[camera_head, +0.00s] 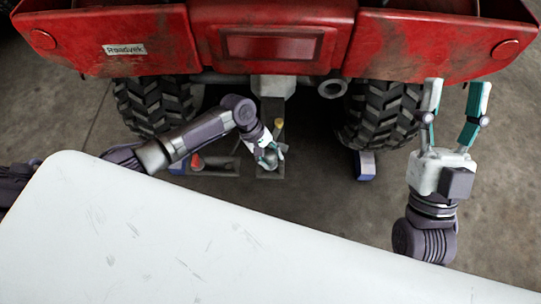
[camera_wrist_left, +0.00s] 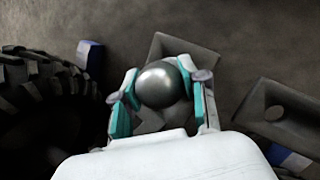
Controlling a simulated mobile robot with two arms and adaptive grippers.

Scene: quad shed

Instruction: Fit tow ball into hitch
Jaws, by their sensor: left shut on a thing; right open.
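My left gripper (camera_head: 270,154) is shut on a shiny grey tow ball (camera_wrist_left: 160,84), which sits between its fingers in the left wrist view. In the head view the ball (camera_head: 268,159) is small and partly covered by the fingers. It is over the end of a grey hitch bar (camera_head: 270,174) that extends from under the quad's rear. The bar's grey plate (camera_wrist_left: 185,47) shows behind the ball in the left wrist view. I cannot tell whether the ball touches it; any hole there is hidden. My right gripper (camera_head: 456,90) is open and empty at the right.
The red quad (camera_head: 274,45) fills the top, with knobbly tyres (camera_head: 385,115) either side of the hitch. Left of the bar is another grey piece (camera_head: 222,167), apparently the plate with a hole (camera_wrist_left: 275,113). A blue block (camera_head: 364,165) stands by the right tyre.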

